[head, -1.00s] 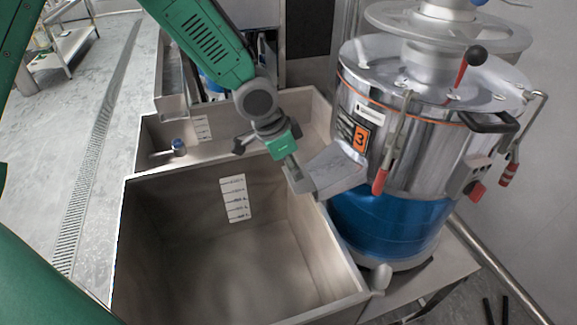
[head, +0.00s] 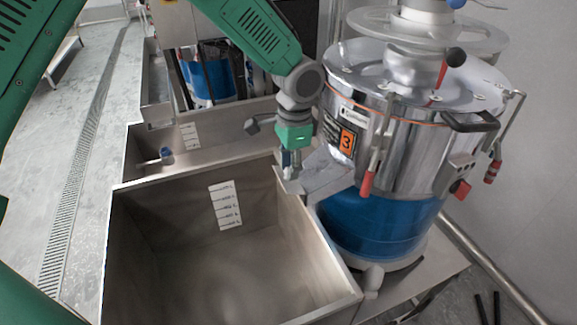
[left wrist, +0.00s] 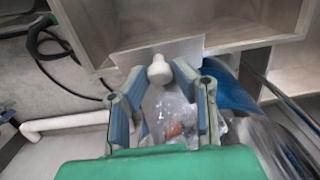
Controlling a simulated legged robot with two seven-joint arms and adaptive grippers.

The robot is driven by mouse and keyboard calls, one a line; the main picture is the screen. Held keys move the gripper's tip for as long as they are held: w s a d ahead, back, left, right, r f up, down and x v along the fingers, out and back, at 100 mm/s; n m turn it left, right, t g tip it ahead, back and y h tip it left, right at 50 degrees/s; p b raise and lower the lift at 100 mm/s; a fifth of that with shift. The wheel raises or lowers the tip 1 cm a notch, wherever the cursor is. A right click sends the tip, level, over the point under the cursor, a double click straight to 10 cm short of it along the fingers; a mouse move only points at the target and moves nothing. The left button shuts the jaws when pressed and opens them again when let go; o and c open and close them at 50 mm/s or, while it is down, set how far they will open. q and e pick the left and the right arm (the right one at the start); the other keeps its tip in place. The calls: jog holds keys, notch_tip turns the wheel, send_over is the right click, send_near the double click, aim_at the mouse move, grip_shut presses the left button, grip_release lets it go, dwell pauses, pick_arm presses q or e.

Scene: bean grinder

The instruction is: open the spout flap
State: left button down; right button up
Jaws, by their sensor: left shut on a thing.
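The grinder (head: 405,150) is a shiny steel drum with a blue lower part, at the right of the head view. Its grey metal spout (head: 328,172) slopes left over the rim of the steel bin. The spout flap (left wrist: 180,50) shows in the left wrist view as a flat plate with a rounded white knob (left wrist: 159,70). My left gripper (head: 289,167) is at the spout's outer end, pointing down. In the left wrist view its fingertips (left wrist: 158,82) are shut on the knob. The head view does not show the grip clearly. My right gripper is not in view.
The open, empty steel bin (head: 118,215) stands below and left of the spout. Another bin (head: 140,142) lies behind it. A red-handled clamp (head: 367,183) hangs on the drum near the spout. Clear floor lies at the left.

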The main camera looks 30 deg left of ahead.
pick_arm(q)
jog(key=shift+s+f, duration=0.1)
jog(key=shift+f, duration=0.15)
jog(key=c, duration=1.5)
grip_release()
jog(key=shift+o, duration=0.8)
jog(key=shift+w+f, duration=0.1)
jog(key=shift+w, duration=0.25)
jog(key=shift+s+r, duration=0.1)
jog(key=shift+r, duration=0.35)
notch_tip(320, 180, up, 11)
jog(key=w, duration=0.1)
jog(key=shift+d, duration=0.3)
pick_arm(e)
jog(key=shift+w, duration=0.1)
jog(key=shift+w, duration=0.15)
